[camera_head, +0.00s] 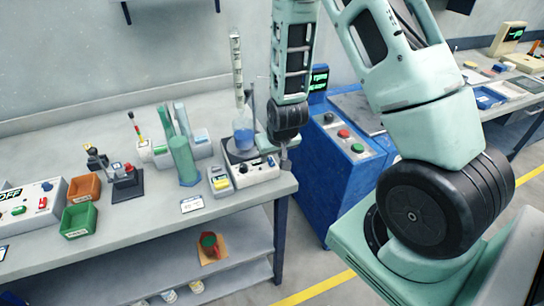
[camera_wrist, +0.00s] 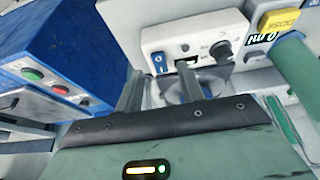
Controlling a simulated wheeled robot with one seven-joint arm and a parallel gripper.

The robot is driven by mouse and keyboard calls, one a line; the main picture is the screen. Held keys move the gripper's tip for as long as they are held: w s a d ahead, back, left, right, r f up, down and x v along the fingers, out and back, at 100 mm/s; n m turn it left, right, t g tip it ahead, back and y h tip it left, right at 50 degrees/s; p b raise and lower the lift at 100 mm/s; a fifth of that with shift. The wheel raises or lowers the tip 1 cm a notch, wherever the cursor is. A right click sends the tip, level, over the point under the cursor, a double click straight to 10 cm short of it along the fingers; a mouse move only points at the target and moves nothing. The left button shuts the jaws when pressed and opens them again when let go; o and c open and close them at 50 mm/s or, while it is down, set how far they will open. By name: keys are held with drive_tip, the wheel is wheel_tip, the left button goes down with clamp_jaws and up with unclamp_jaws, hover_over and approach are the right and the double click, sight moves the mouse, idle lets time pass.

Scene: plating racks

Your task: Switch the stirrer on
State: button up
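The stirrer (camera_head: 252,174) is a white box with a dark top at the right front corner of the bench. A flask with blue liquid (camera_head: 243,138) stands on it. In the wrist view its front panel (camera_wrist: 190,32) carries a blue rocker switch (camera_wrist: 159,62), a small dark display (camera_wrist: 186,62) and a black knob (camera_wrist: 222,50). My gripper (camera_head: 284,160) is at the right end of the stirrer's front. In the wrist view my gripper (camera_wrist: 160,76) has its two fingers apart with nothing held, tips just below the switch and display. I cannot tell whether the tips touch the panel.
A blue cabinet with buttons (camera_head: 345,142) stands close to the right of the bench. A small device with a yellow button (camera_head: 220,183) sits left of the stirrer, with a green cylinder (camera_head: 183,160) behind it. Orange and green bins (camera_head: 80,221) are farther left.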

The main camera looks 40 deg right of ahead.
sight(271, 162)
drive_tip(key=shift+x, duration=1.1)
clamp_jaws()
drive_tip(key=shift+w+d+r+g+p, duration=0.1)
drive_tip(key=shift+w+r+g+p, duration=0.15)
drive_tip(key=shift+g+p, duration=0.75)
drive_tip(key=shift+w+f+g+y+p, duration=0.2)
drive_tip(key=shift+g+y+p, duration=0.4)
drive_tip(key=shift+g+p, duration=0.45)
